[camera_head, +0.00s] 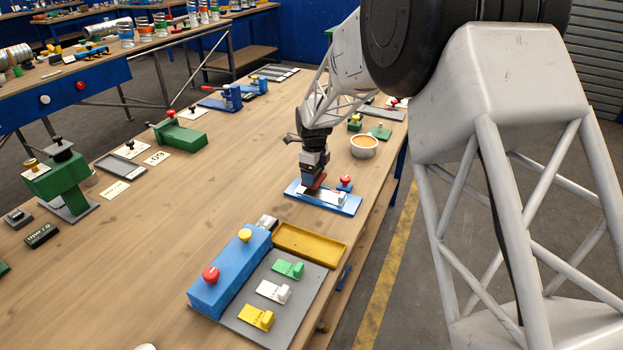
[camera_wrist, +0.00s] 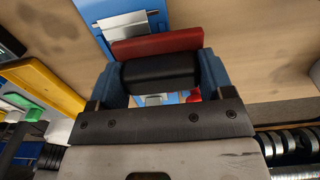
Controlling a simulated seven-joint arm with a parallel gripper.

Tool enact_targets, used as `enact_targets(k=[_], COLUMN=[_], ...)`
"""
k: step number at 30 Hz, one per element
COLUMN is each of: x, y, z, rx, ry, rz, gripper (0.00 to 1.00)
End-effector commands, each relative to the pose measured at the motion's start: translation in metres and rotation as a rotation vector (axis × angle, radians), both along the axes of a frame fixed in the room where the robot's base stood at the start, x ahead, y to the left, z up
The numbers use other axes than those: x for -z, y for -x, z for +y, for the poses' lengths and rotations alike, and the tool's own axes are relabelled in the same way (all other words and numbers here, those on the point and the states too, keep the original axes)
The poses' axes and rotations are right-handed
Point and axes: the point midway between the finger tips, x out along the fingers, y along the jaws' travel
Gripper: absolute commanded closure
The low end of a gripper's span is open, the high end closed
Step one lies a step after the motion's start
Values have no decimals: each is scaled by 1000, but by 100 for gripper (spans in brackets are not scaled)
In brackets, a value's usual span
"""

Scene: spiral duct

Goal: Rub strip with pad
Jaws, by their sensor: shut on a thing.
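My gripper (camera_head: 314,172) is over the left part of a blue base plate (camera_head: 348,208). In the wrist view its two blue fingers (camera_wrist: 160,88) are shut on the sides of a pad (camera_wrist: 160,70), a black block with a red part along its far edge. The red part also shows low at the fingers in the head view (camera_head: 319,179). A pale metal strip (camera_wrist: 123,26) lies on the blue plate just beyond the pad; it also shows in the head view (camera_head: 333,197). Part of the strip is hidden by the pad. I cannot tell whether the pad touches it.
A red knob (camera_head: 345,180) stands at the plate's back edge, close to my gripper. A yellow tray (camera_head: 310,245) and a blue box with buttons (camera_head: 230,275) are in front.

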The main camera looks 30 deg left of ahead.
Motion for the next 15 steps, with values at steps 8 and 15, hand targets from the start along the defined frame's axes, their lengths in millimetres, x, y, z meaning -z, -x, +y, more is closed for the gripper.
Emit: enact_targets(k=[8, 15], x=[-29, -51], y=[-1, -1], z=[0, 1], rx=[0, 0], ry=[-3, -4], rz=[-4, -5], gripper=[48, 48])
